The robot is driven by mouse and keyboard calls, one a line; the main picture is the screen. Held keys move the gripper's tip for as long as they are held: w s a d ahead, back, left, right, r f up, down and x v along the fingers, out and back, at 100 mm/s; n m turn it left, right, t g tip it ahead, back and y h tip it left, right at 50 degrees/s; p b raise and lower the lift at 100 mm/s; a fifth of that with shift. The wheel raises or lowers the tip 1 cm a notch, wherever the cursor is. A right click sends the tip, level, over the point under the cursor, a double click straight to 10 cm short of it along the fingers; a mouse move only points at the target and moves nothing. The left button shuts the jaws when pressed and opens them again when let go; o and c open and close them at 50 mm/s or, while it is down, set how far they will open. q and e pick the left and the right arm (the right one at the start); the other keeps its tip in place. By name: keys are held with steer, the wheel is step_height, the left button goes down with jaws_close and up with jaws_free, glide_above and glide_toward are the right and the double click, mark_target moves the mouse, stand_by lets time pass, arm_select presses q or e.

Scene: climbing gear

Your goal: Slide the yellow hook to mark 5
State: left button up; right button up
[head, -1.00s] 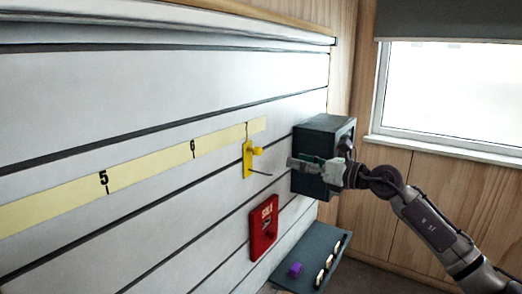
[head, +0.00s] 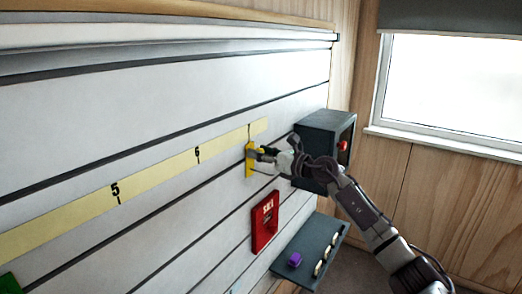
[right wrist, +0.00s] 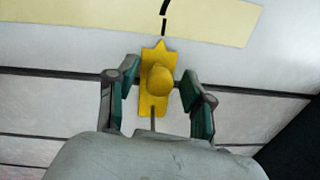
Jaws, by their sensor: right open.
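The yellow hook (head: 250,166) hangs on the slatted wall just below the yellow number strip (head: 155,184), under a mark to the right of mark 6. Mark 5 (head: 116,192) is farther left on the strip. My right gripper (head: 258,154) is at the hook. In the right wrist view the hook's yellow knob (right wrist: 160,79) sits between the two open fingers of my right gripper (right wrist: 161,92), with a gap on each side. The hook's star-shaped tip points up at a black mark. My left gripper is not in view.
A dark box (head: 325,135) with a red knob stands on the wall right behind my arm. The strip between hook and mark 5 is clear.

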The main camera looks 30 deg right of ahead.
jaws_close()
steer(key=shift+a, duration=0.1)
stand_by(0.4)
